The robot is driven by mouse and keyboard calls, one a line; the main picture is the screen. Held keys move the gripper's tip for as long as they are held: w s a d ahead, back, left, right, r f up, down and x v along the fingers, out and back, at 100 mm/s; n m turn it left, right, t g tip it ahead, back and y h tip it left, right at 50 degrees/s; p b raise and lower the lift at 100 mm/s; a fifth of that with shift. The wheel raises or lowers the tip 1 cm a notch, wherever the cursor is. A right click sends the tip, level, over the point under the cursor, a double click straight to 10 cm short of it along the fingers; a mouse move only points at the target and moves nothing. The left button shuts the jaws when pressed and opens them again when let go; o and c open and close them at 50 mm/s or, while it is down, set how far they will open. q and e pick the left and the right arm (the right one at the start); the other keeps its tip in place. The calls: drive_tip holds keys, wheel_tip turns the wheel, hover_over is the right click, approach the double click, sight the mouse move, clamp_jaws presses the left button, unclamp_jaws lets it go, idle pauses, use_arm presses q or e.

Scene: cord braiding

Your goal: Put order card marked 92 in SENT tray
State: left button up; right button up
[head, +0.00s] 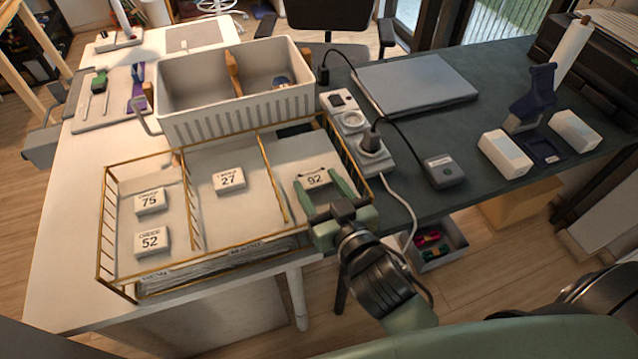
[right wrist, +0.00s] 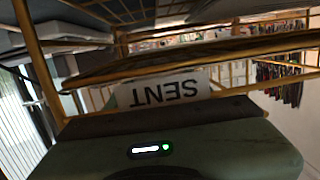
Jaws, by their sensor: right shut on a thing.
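The order card marked 92 (head: 314,178) is a small white block between the green fingers of my right gripper (head: 322,186), which is shut on it. They are in or just over the right compartment of the gold wire tray (head: 188,207); I cannot tell whether the card touches the floor. The SENT label (right wrist: 165,90) shows upside down and close in the right wrist view, where the card is hidden. The front labels on the left and middle compartments appear to read NEW and MADE. My left gripper is not in view.
Cards 75 (head: 151,201) and 52 (head: 152,241) lie in the left compartment, card 27 (head: 229,180) in the middle one. A white bin (head: 240,112) stands behind the tray. A power strip (head: 362,140) and charger (head: 441,171) with cables lie to the right.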

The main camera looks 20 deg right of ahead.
drive_tip(key=o, duration=1.5)
drive_tip(key=shift+c, duration=0.2)
drive_tip(key=shift+r, duration=0.15)
drive_tip(key=shift+r+p, duration=0.5)
drive_tip(key=shift+r, duration=0.1)
drive_tip(key=s, duration=0.2)
drive_tip(key=s+b, duration=0.1)
drive_tip(key=s, duration=0.3)
drive_tip(key=shift+s+d+r+b, duration=0.2)
drive_tip(key=shift+d+b, duration=0.1)
drive_tip(key=shift+d, duration=0.1)
drive_tip(key=shift+s+d+r+p, duration=0.15)
drive_tip(key=shift+s+p, duration=0.25)
drive_tip(key=shift+s, duration=0.5)
drive_tip(key=shift+s+d+r+p, duration=0.1)
drive_tip(key=shift+s+r+p, duration=0.2)
drive_tip(key=shift+s, duration=0.6)
drive_tip(key=shift+s+d+r+p, duration=0.15)
drive_tip(key=shift+s+p, duration=0.3)
drive_tip(key=shift+s, duration=0.45)
drive_tip(key=shift+a, duration=0.1)
